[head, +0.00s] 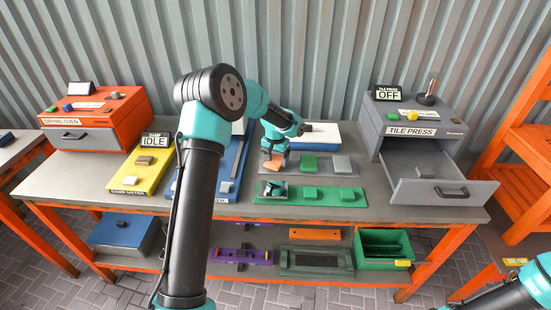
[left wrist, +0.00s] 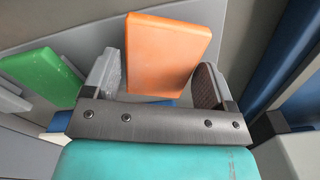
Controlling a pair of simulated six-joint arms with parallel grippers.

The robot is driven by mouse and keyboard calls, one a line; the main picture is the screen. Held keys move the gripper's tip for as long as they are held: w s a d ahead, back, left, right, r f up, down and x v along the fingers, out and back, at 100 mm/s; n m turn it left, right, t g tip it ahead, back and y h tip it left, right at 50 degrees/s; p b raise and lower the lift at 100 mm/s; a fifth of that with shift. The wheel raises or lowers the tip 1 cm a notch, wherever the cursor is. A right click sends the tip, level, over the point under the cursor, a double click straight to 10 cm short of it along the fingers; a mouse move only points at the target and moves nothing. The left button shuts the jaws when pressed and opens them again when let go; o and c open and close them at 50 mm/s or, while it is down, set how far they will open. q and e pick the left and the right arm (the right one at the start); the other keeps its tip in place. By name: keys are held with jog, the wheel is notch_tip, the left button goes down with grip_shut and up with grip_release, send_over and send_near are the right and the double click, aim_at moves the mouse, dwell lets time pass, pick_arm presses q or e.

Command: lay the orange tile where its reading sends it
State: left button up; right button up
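The orange tile (head: 272,164) lies at the left end of the grey strip (head: 325,173) on the bench, beside a green tile (head: 309,163) and a grey tile (head: 341,163). My left gripper (head: 275,152) is low over the orange tile. In the left wrist view the orange tile (left wrist: 168,52) shows between the two spread fingers of the gripper (left wrist: 160,75), with a gap at the right finger. Contact at the left finger is unclear. The yellow damp meter (head: 139,172) reads IDLE. The tile press (head: 415,118) reads OFF and its drawer (head: 443,192) is open. My right gripper is out of view.
A red drying oven (head: 95,115) with a shut drawer stands at the back left. A green board (head: 320,203) with several pieces lies in front of the grey strip. A green bin (head: 383,250) and a purple piece (head: 240,257) are on the lower shelf.

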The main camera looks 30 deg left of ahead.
aim_at(276, 160)
pick_arm(q)
jog(key=shift+o, duration=1.2)
notch_tip(276, 160, up, 12)
jog(key=shift+r, duration=0.2)
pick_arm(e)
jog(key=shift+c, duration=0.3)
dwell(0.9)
